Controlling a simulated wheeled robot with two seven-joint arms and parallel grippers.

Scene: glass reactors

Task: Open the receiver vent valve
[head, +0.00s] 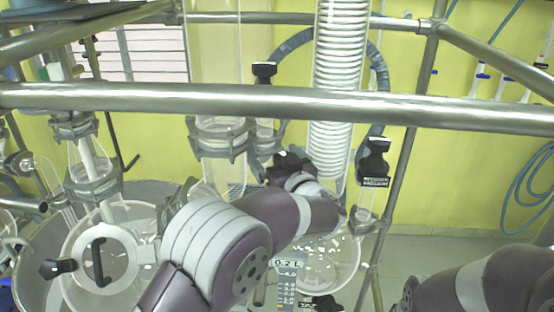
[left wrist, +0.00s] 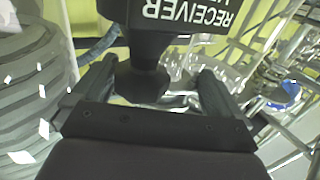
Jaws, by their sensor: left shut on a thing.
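In the left wrist view a black valve handle with a round, flared stem (left wrist: 145,80) carries a label (left wrist: 187,14) with upside-down white letters that read RECEIVER and part of a second line. My left gripper (left wrist: 150,90) is shut on this stem, one finger on each side of it. In the head view my left arm reaches in from the bottom. Its dark wrist end (head: 288,163) is partly hidden behind the arm, so its fingers and the grip do not show clearly there. My right arm shows at the lower right, but its gripper is out of view.
A steel rail (head: 300,98) crosses in front of the glassware. A coiled glass condenser (head: 338,80) stands behind it. Another black handle (head: 265,70) and a labelled black valve (head: 374,165) stand nearby.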

